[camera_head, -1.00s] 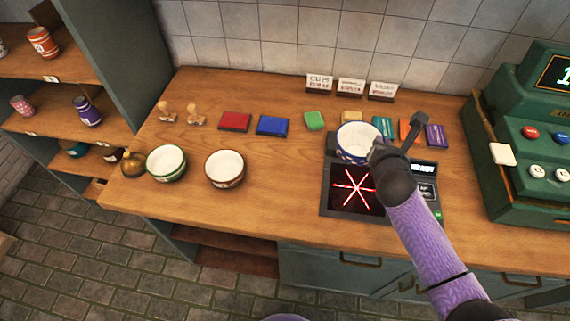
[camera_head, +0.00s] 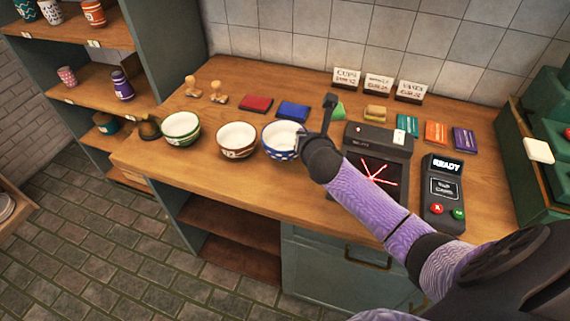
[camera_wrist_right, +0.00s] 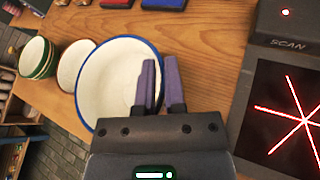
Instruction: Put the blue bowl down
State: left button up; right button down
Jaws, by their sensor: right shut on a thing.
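The blue bowl (camera_head: 276,146), white inside with a blue patterned outside, is upright at the right end of a row of bowls on the wooden counter. It also shows in the wrist view (camera_wrist_right: 104,88). My right gripper (camera_head: 301,142) is shut on its right rim, with one finger inside the bowl and one outside in the wrist view (camera_wrist_right: 160,85). The bowl is level with its neighbours; I cannot tell whether its base touches the counter. My left gripper is not in view.
A brown-red bowl (camera_head: 236,140) stands close on the left, then a green bowl (camera_head: 180,128). Red (camera_head: 256,104) and blue (camera_head: 293,110) pads lie behind. The scanner (camera_head: 378,141) and card terminal (camera_head: 443,190) are to the right. The counter's front edge is near.

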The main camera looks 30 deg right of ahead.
aim_at(284, 144)
notch_tip(284, 144, down, 5)
jog(key=shift+f+b, duration=0.15)
jog(key=shift+b, duration=0.95)
jog(key=c, duration=0.7)
grip_release()
